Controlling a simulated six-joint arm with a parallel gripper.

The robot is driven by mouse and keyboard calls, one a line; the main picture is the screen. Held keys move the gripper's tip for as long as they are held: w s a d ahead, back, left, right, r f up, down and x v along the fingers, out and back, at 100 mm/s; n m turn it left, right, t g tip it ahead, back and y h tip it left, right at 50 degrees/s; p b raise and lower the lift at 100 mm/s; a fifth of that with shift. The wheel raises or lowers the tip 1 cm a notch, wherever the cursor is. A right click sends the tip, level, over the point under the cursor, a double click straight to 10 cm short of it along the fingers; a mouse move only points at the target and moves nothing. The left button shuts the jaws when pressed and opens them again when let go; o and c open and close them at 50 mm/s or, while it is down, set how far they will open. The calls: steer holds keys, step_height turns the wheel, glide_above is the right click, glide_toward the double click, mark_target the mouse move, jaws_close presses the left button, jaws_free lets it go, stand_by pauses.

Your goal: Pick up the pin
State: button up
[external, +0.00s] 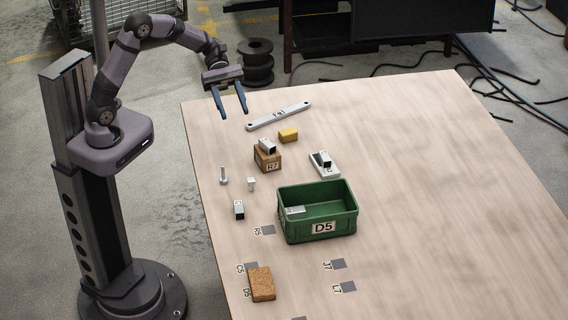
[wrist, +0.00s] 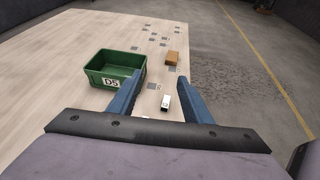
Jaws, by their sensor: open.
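The pin (external: 223,176) looks like a pale metal stem standing upright on a wider foot, near the table's left edge in the external view. I cannot make it out clearly in the wrist view. My gripper (external: 234,115) is open and empty, above the table's far left corner, with its two blue fingers pointing down. It is apart from the pin, well above and behind it. In the wrist view my open gripper (wrist: 160,77) has no object held between its fingers.
Close to the pin are a small pale piece (external: 251,184) and a metal block (external: 239,210). A green D5 bin (external: 347,218) stands to the right. A box marked R7 (external: 266,160) carries a bracket. A long bar (external: 292,111) lies behind. The table's right side is clear.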

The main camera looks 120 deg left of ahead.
steer(key=a+n+t, duration=0.1)
steer(key=a, duration=0.2)
glide_toward(251, 185)
steer(key=shift+p+x, duration=0.9)
steer(key=shift+x, duration=2)
steer(key=shift+w+a+r, duration=0.1)
steer(key=shift+w+r, duration=0.05)
steer(key=shift+r, duration=0.05)
jaws_close()
